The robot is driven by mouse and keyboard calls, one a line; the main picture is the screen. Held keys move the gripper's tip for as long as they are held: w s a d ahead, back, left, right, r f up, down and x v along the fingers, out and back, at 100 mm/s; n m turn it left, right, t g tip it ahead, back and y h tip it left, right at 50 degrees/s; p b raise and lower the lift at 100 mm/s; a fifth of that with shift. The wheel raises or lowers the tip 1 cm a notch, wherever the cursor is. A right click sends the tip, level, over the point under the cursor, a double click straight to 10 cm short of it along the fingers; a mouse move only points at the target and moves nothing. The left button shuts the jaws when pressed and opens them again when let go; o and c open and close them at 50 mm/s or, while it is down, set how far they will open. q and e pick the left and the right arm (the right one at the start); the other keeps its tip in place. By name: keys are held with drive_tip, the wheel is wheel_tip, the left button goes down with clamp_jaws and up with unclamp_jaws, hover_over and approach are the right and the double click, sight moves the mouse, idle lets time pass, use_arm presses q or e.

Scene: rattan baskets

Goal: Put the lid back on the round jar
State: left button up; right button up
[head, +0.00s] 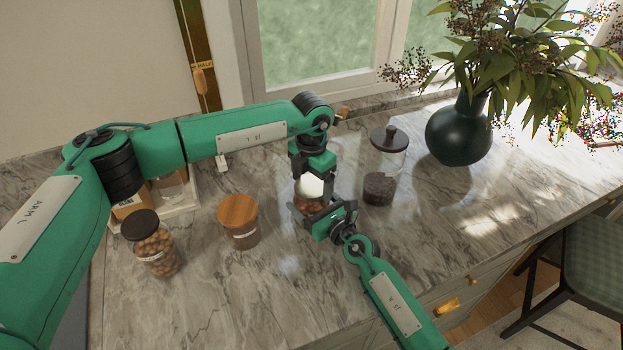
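The round jar (307,204) stands on the counter in the middle of the head view, with brown contents low in it; much of it is hidden by my grippers. A white rounded piece, which looks like its lid (309,186), is just above it between the fingers of my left gripper (312,180), which points down. Whether the lid touches the jar's rim is hidden. My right gripper (316,207) comes in from the lower right, low down, with its fingers on either side of the jar; contact is partly hidden.
A dark-lidded jar of nuts (155,250) and a wood-lidded jar (239,225) stand to the left. A glass jar with a dark lid (384,165) and a dark vase (458,133) with foliage stand to the right. The marble counter (240,300) is clear in front.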

use_arm(q)
drive_tip(key=c, duration=0.7)
drive_tip(key=shift+m, duration=0.9)
drive_tip(key=o, duration=1.1)
drive_tip(key=shift+c, duration=0.2)
drive_tip(key=shift+r, duration=2.3)
drive_tip(key=shift+c, duration=0.4)
drive_tip(key=shift+r+n, duration=0.9)
drive_tip(key=shift+r, duration=0.8)
